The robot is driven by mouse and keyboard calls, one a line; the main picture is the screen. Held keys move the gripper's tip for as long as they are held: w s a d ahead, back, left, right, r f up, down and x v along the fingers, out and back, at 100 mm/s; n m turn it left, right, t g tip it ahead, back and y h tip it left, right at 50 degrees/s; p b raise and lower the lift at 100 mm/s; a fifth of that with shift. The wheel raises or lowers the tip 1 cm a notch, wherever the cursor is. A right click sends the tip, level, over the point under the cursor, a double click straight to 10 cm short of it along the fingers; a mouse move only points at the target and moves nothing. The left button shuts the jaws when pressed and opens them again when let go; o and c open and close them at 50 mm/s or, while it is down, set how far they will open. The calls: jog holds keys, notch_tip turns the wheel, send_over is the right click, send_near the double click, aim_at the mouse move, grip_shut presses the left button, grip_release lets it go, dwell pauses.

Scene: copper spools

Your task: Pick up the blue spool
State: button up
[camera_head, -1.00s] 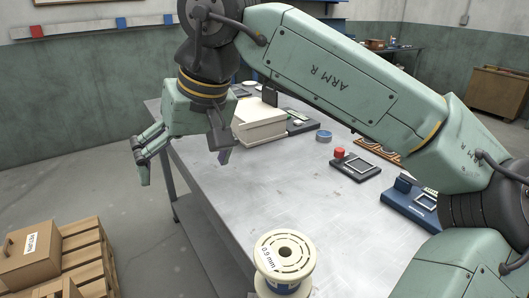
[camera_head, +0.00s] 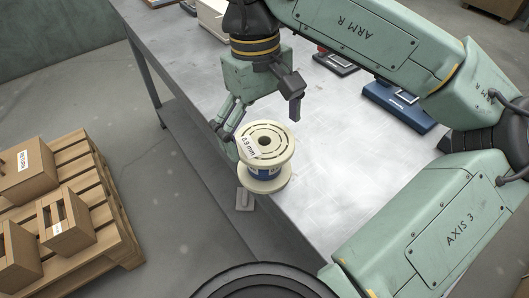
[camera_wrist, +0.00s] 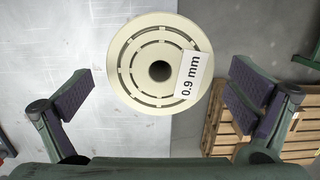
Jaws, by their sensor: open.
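The spool (camera_head: 266,146) has cream flanges and a blue winding between them, with a white "0.9 mm" label on top. It stands upright near the edge of the metal table. In the wrist view its round top flange (camera_wrist: 160,64) lies between and ahead of the fingers, apart from both. My gripper (camera_head: 262,115) is open and empty, just behind and above the spool in the head view. It also shows in the wrist view (camera_wrist: 160,105) with its fingers spread wide. The spool's lower part is hidden in the wrist view.
The metal table (camera_head: 330,170) has bare surface right of the spool. A blue fixture (camera_head: 400,103) and a black fixture (camera_head: 335,62) stand farther back. A wooden pallet (camera_head: 110,215) with cardboard boxes is on the floor to the left.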

jog(key=shift+s+f, duration=0.15)
jog(key=shift+f, duration=1.1)
jog(key=shift+c, duration=0.5)
jog(key=c, duration=1.3)
jog(key=shift+o, duration=0.2)
jog(key=shift+r, duration=0.1)
jog(key=shift+r, duration=0.45)
notch_tip(320, 180, up, 2)
jog(key=shift+r+b, duration=0.1)
jog(key=shift+b, duration=0.3)
jog(key=w+d+r+p, duration=0.2)
jog(key=w+d+p, duration=0.4)
jog(key=w+d, duration=0.3)
jog(key=d, duration=0.4)
jog(key=shift+w, duration=0.15)
